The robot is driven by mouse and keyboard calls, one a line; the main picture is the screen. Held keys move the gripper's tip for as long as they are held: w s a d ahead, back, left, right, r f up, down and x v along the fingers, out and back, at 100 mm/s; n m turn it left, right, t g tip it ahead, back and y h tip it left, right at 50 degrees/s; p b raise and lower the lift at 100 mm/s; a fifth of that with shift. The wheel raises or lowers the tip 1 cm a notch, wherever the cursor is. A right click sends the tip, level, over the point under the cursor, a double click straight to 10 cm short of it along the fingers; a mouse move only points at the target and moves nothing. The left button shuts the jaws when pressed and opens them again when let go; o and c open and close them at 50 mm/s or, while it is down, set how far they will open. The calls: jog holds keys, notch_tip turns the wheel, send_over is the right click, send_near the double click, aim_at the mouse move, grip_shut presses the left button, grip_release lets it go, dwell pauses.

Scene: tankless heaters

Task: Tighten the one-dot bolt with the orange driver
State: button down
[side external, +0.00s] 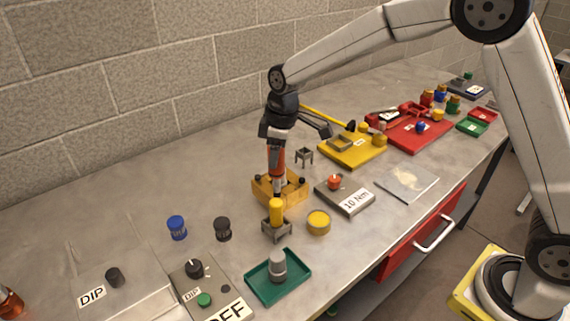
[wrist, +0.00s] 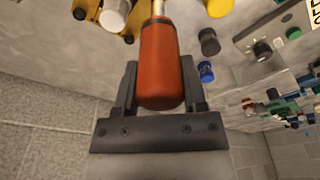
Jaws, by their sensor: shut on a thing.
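The orange driver (side external: 276,160) is upright in my gripper (side external: 278,143), handle up and shaft down, over the yellow fixture (side external: 292,191). In the wrist view my gripper (wrist: 158,88) is shut on the orange driver's handle (wrist: 160,55), with one finger on each side. The yellow fixture carries small dark bolt-like parts at its corners. I cannot make out any dots on them, so I cannot tell which is the one-dot bolt. The driver's tip is hidden, and I cannot tell whether it touches a bolt.
A yellow-handled tool (side external: 276,211) stands in a small grey holder just in front. A yellow round tin (side external: 318,221) and a "10 Nm" block (side external: 352,201) with an orange knob are close on the right. A green tray (side external: 262,286) is in front.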

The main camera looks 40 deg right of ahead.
jog(key=shift+f, duration=0.6)
dwell(2.0)
jog(key=shift+r, duration=3.6)
